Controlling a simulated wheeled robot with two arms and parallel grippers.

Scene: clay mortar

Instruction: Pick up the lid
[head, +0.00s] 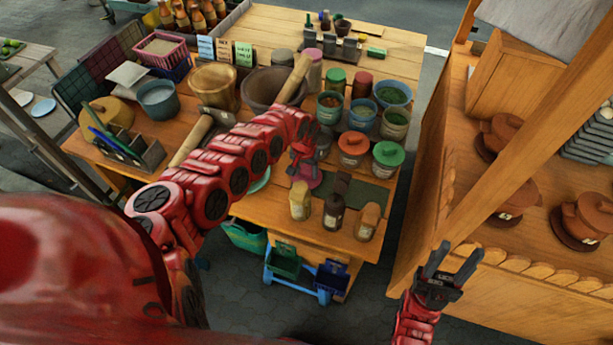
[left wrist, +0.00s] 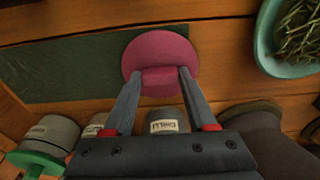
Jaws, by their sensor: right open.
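The lid is a round pink disc with a block-like handle (left wrist: 158,80); in the left wrist view its disc (left wrist: 160,50) overlaps the end of a dark green mat. In the head view the lid (head: 309,178) shows partly below my left gripper (head: 302,152). In the left wrist view the fingertips of my left gripper (left wrist: 159,74) flank the handle and look flush against both its sides. I cannot tell whether the lid is lifted off the table. My right gripper (head: 453,264) is open and empty, off the table at the lower right.
The wooden table (head: 275,215) is crowded. A red-lidded jar (head: 352,146) and a green-lidded jar (head: 388,155) stand right of the lid, and several bottles (head: 333,212) stand in front. A teal bowl (left wrist: 290,40) is close by. A wooden stall with clay pots (head: 580,218) stands to the right.

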